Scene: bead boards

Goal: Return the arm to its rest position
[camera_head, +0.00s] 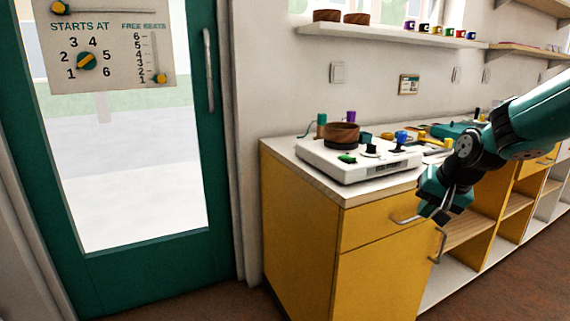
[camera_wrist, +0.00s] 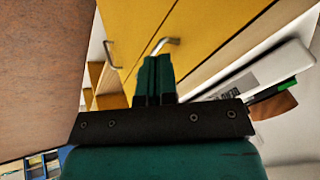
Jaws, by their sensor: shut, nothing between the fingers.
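My gripper (camera_head: 436,212) hangs at the right in the head view, in front of the yellow cabinet (camera_head: 376,262) and below the worktop's edge. My teal arm reaches in from the right edge above it. In the wrist view my gripper (camera_wrist: 153,62) shows its teal fingers together, with nothing between them. Behind the fingertips in that view is a metal drawer handle (camera_wrist: 165,44). I cannot tell whether the fingers touch it.
A white device (camera_head: 358,165) with a brown bowl (camera_head: 342,133) stands on the worktop. Open shelves (camera_head: 466,228) lie right of the cabinet. A teal glazed door (camera_head: 150,252) with a sign (camera_head: 105,45) is at the left. Brown floor (camera_wrist: 45,70) is clear in the wrist view.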

